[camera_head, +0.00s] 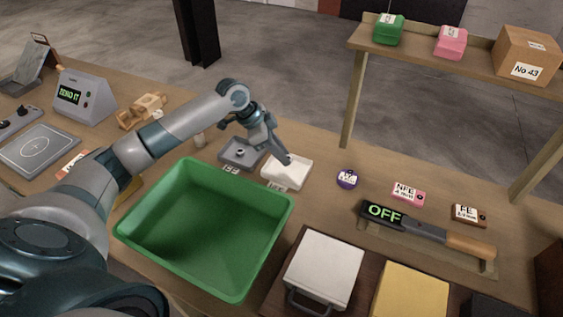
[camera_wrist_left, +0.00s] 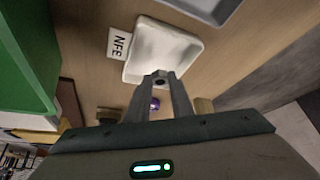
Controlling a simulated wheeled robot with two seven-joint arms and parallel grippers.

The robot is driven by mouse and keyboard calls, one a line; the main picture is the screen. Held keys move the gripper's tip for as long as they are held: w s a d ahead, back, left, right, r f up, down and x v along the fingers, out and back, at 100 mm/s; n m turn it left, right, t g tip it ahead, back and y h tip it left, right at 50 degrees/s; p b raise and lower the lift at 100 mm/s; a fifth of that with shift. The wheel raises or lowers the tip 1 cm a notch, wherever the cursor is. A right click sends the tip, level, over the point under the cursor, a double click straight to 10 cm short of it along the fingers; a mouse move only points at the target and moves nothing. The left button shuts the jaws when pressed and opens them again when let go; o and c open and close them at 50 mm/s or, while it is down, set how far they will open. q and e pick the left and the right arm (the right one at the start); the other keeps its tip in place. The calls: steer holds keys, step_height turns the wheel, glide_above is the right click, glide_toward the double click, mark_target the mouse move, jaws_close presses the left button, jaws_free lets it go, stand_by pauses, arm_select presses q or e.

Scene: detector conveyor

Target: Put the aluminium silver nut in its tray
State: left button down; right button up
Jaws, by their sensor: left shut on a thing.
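My left gripper (camera_head: 287,160) is over the white tray (camera_head: 299,176) in the head view. In the left wrist view, the gripper (camera_wrist_left: 160,80) is shut on a small grey nut (camera_wrist_left: 160,76) with a dark hole, held between the fingertips. The white tray (camera_wrist_left: 172,46) lies beyond the fingertips there, with an "NFE" label (camera_wrist_left: 117,44) at its side. How far the nut is above the tray is hard to tell. In the head view the nut is too small to make out. My right gripper is not in view.
A grey tray (camera_head: 229,158) stands left of the white one. A green bin (camera_head: 133,232) is in front. A purple tagged object (camera_head: 347,179), a pink NFE block (camera_head: 408,194), a brown FE block (camera_head: 469,215) and a detector wand (camera_head: 425,229) reading OFF lie to the right.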

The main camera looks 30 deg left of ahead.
arm_select(q)
steer(key=shift+f, duration=0.1)
step_height(320, 180, down, 3)
steer(key=shift+r+p, duration=0.15)
steer(key=shift+p, duration=0.6)
steer(key=shift+f, duration=0.55)
steer(key=shift+f, duration=0.15)
steer(key=c, duration=1.6)
jaws_free()
steer(key=shift+o, duration=0.2)
steer(key=shift+r, duration=0.2)
steer(key=b+v, duration=0.3)
steer(key=v, duration=0.9)
